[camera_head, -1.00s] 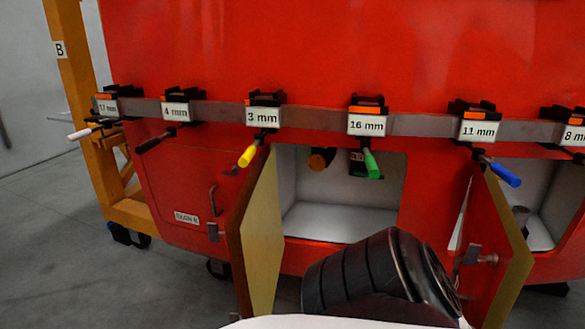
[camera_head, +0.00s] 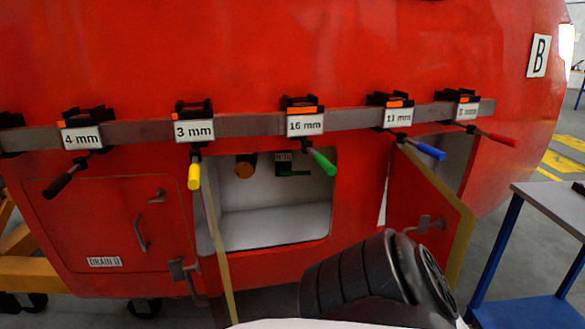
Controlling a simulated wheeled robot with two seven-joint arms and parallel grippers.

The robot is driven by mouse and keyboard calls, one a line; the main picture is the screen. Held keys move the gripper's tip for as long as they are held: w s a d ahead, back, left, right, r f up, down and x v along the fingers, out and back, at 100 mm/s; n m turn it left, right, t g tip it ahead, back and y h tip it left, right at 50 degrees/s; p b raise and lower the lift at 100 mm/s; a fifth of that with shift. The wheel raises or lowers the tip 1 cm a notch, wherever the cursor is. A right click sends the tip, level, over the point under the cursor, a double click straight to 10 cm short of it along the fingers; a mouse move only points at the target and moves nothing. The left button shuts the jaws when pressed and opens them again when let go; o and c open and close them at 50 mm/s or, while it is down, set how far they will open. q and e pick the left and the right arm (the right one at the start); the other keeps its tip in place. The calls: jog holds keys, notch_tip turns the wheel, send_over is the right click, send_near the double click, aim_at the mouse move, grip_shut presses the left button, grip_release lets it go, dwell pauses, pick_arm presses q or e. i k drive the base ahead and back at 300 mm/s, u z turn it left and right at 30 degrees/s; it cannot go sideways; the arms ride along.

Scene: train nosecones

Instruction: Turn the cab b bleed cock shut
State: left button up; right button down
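No part is clearly labelled as the cab B bleed cock. An open compartment (camera_head: 270,228) in the red nosecone holds a round orange-brown fitting (camera_head: 245,166) and, to its right, a dark green handle-like part (camera_head: 292,172) under a small label too blurred to read. Whether either is the bleed cock, I cannot tell. A black-on-white letter B (camera_head: 539,56) is on the nosecone at the upper right. Neither gripper is in view. A black ribbed link, apparently mine, covers the area below the compartment's right side.
A rail (camera_head: 252,126) carries gauges with coloured handles above the hatches. One hatch door (camera_head: 220,262) stands open nearly edge-on; another (camera_head: 432,215) is open at right. A closed hatch (camera_head: 100,215) is at left. A blue-legged table (camera_head: 548,205) stands at right.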

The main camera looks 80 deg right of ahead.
aim_at(283, 171)
jog(key=z, duration=1.6)
jog(key=i, duration=0.1)
jog(key=z, duration=0.05)
